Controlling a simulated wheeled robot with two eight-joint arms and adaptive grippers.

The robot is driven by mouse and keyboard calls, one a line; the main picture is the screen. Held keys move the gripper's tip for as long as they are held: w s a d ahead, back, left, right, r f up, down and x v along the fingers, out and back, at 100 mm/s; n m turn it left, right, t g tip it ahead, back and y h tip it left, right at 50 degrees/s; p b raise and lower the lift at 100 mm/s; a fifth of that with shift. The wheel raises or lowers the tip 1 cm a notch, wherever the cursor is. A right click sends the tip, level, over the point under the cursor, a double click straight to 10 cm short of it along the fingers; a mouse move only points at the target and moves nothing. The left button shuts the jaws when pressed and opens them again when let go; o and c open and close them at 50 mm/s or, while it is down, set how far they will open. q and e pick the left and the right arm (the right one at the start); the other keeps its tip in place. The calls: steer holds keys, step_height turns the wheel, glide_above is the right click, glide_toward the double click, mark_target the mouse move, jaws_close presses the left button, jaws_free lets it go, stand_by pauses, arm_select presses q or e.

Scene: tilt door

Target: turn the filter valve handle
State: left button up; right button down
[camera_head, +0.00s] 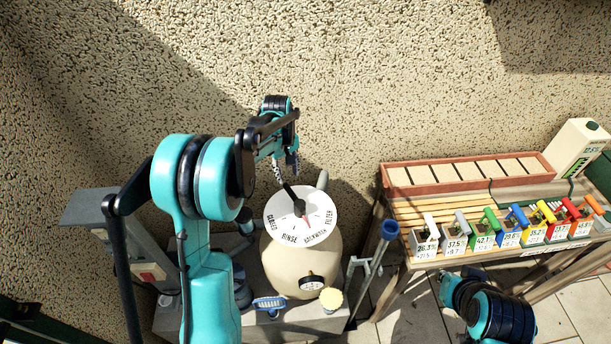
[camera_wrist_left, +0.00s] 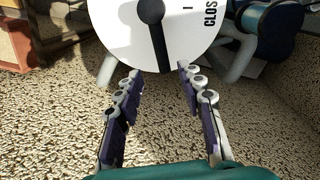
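The filter valve has a round white dial (camera_head: 277,207) on top of a cream tank (camera_head: 285,265), with CLOSED, RINSE, BACKWASH and FILTER around its edge. Its black handle (camera_head: 299,205) points up-left toward my left gripper (camera_head: 287,172); a red pointer faces the opposite way, near BACKWASH. In the left wrist view, the left gripper's fingers (camera_wrist_left: 162,74) are apart and empty. The black handle's end (camera_wrist_left: 160,50) lies between and just beyond the fingertips, apart from both. My right arm shows at lower right; its gripper does not show.
A pressure gauge (camera_head: 311,283) and a yellowish knob (camera_head: 331,299) sit low on the tank. A blue-topped pole (camera_head: 388,231) stands to its right. A wooden table (camera_head: 405,266) holds several coloured-handled boxes and a planter tray (camera_head: 384,182). A rough wall is behind.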

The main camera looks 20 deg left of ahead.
mark_target(289, 189)
arm_select(q)
step_height(289, 189, down, 8)
steer(key=shift+r+b, duration=0.2)
steer(key=shift+b, duration=0.3)
steer(key=shift+w, duration=0.1)
jaws_close()
